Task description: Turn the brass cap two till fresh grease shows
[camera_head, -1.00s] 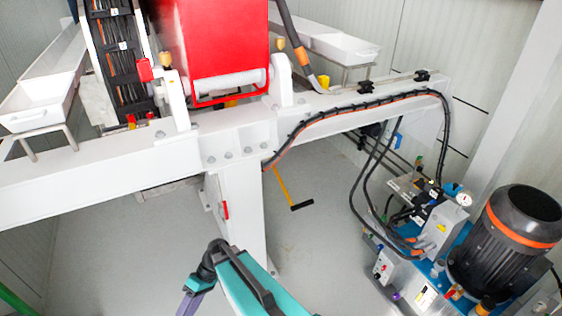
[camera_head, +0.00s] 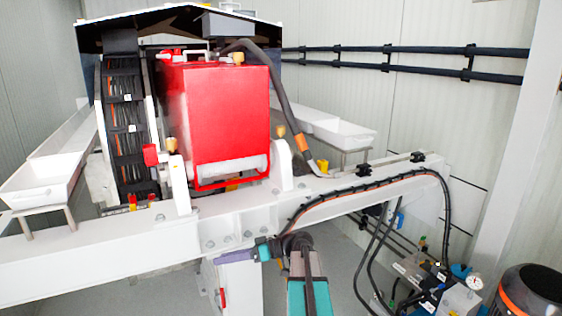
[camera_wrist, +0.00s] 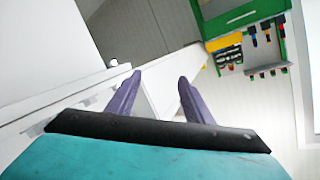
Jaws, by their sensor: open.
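Small brass caps show in the head view. One (camera_head: 172,146) tops the white bearing block left of the red box, and another (camera_head: 281,131) tops the block on its right. A third (camera_head: 238,58) is at the red box's upper right corner. I cannot tell which is cap two, and no grease can be made out. My gripper (camera_head: 232,257) has purple fingers and points left in front of the white beam, below the caps. In the wrist view my gripper (camera_wrist: 157,82) is open with nothing between its fingers; no cap shows there.
The red box (camera_head: 215,115) stands behind the white beam (camera_head: 100,250). A black cable chain (camera_head: 125,125) rises on its left, and a dark hose (camera_head: 285,95) hangs on its right. A pump unit (camera_head: 440,290) stands lower right. A green tool rack (camera_wrist: 240,22) shows in the wrist view.

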